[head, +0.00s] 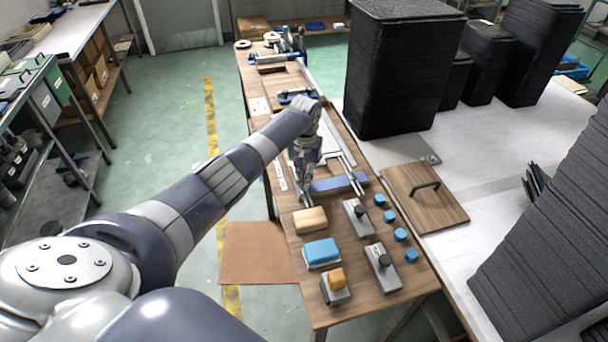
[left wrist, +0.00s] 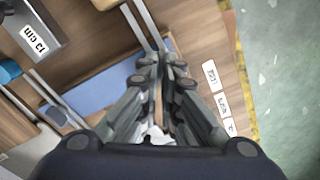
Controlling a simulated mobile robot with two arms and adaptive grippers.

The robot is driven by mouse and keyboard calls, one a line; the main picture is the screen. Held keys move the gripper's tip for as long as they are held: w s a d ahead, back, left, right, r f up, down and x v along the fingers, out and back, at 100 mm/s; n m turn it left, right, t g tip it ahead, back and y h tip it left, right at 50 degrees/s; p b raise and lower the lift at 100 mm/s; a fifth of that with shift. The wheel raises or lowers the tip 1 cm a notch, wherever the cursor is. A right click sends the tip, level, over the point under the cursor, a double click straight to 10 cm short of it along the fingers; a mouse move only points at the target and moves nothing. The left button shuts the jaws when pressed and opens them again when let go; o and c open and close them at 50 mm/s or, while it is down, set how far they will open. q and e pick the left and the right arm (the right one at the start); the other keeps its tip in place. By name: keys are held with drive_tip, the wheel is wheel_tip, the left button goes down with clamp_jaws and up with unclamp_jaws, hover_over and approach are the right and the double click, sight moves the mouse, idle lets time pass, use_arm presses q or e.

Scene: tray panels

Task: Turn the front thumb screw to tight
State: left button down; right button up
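My left gripper (head: 317,184) points down over the far-middle part of the narrow wooden bench, by a fixture with metal rails and a blue bar (head: 340,184). In the left wrist view the fingers of my left gripper (left wrist: 161,62) lie close together with a narrow gap between them. Their tips are beside one end of the blue bar (left wrist: 105,92), over a metal rail (left wrist: 143,22). Whether they touch or hold anything is hidden. I cannot make out the front thumb screw; the gripper covers that spot. My right gripper is not in view.
Nearer on the bench are a tan block (head: 310,220), a blue block (head: 322,252), grey blocks with black knobs (head: 383,265) and several blue round pieces (head: 400,235). A wooden board with a handle (head: 424,198) lies right. Black stacks (head: 395,70) stand behind.

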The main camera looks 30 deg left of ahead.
use_arm(q)
drive_tip(key=m, duration=0.2)
drive_tip(key=m+p, duration=0.1)
drive_tip(key=m, duration=0.2)
drive_tip(key=shift+w+d+r+m, duration=0.1)
drive_tip(key=shift+d+r+m, duration=0.05)
drive_tip(key=shift+d+m, duration=0.15)
drive_tip(key=m, duration=0.2)
drive_tip(key=m+p, duration=0.1)
drive_tip(key=m, duration=0.2)
drive_tip(key=shift+d+m, duration=0.25)
drive_tip(key=shift+m, duration=0.45)
drive_tip(key=c, duration=1.8)
unclamp_jaws()
drive_tip(key=shift+s, duration=0.2)
wheel_tip(320, 180, up, 12)
drive_tip(key=shift+f, duration=0.1)
